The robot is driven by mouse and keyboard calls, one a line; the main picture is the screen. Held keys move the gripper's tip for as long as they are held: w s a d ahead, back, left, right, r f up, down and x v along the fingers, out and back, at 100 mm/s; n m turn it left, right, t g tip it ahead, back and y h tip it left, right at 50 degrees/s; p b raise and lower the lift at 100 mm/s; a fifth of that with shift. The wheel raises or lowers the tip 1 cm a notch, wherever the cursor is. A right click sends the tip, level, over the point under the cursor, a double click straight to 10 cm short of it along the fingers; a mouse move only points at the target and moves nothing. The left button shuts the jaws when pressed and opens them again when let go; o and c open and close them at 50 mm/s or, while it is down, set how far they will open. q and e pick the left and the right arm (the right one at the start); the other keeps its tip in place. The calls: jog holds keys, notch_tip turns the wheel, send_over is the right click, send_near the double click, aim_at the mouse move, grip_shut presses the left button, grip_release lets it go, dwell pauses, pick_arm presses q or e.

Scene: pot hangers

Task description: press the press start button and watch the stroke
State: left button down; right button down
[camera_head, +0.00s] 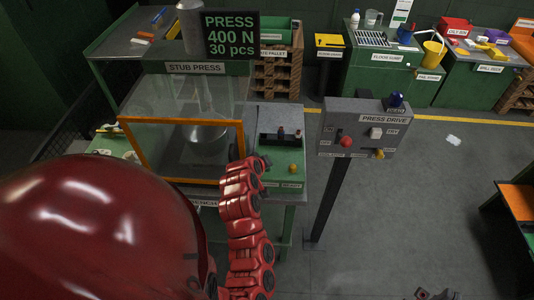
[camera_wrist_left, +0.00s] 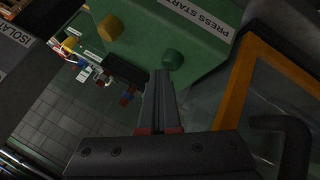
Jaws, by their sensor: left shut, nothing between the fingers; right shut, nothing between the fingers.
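The stub press (camera_head: 195,68) stands left of centre in the head view, with an orange-framed clear guard (camera_head: 243,150) in front and a metal pot (camera_head: 207,140) behind it. The PRESS START label (camera_wrist_left: 195,14) is on a green panel in the left wrist view. A green button (camera_wrist_left: 173,60) and a yellow button (camera_wrist_left: 110,28) stand on that panel. The yellow one also shows in the head view (camera_head: 293,168). My left gripper (camera_wrist_left: 161,75) is shut and empty, its tips close beside the green button; contact is unclear. My right gripper (camera_head: 435,294) is shut and empty at the bottom edge.
The press drive box (camera_head: 360,128) stands on a post right of the press, with a red knob (camera_head: 346,142) and blue lamp (camera_head: 397,99). The sign (camera_head: 231,35) reads 400 N, 30 pcs. Green benches line the back. The floor at right centre is mostly clear.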

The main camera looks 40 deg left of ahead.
dwell(0.4)
pick_arm(q)
jog(key=shift+r+p, duration=0.4)
jog(key=shift+r, duration=0.5)
jog(key=shift+r+p, duration=1)
jog(key=shift+r, duration=1.55)
